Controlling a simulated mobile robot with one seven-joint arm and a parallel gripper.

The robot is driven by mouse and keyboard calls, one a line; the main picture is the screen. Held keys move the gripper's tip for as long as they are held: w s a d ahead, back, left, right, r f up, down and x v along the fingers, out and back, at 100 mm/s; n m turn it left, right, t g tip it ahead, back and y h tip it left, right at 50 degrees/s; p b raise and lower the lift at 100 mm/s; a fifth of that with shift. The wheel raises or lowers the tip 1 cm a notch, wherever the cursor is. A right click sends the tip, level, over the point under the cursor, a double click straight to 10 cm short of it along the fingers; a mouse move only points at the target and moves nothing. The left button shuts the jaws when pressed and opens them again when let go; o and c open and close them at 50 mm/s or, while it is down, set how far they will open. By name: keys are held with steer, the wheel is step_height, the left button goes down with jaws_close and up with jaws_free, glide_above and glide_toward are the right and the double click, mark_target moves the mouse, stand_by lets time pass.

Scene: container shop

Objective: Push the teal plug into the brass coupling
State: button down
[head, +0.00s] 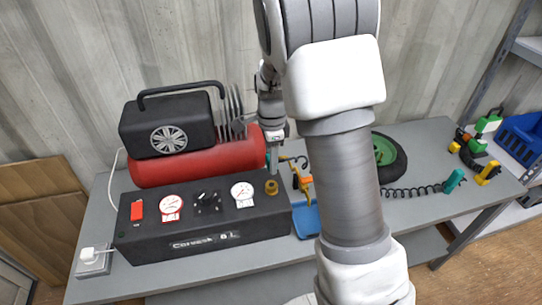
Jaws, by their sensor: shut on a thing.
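The brass coupling (271,187) stands on the top right of the black control box (204,220). My gripper (274,143) points down above it, small and partly hidden at its right by my arm. It is shut on the teal plug (273,157), of which only a narrow greyish-teal part shows. The plug is upright above the coupling, with what looks like a small gap between them. A dark hose leads from near the plug to the right, behind my arm.
A red compressor tank (200,162) with a black motor housing (168,124) stands close behind the box. Right of my arm lie a coiled black hose (410,191), a teal fitting (454,181) and a yellow tool (488,173). A blue tray (305,219) is beside the box.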

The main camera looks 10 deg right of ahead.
mark_target(271, 184)
steer(key=shift+f+b, duration=2.3)
steer(key=shift+f, duration=0.6)
steer(key=shift+f, duration=0.6)
stand_by(0.6)
steer(key=shift+c, duration=1.8)
jaws_free()
steer(key=shift+r, duration=0.15)
step_height(271, 184, up, 17)
steer(key=shift+f, duration=0.1)
steer(key=shift+r, duration=0.2)
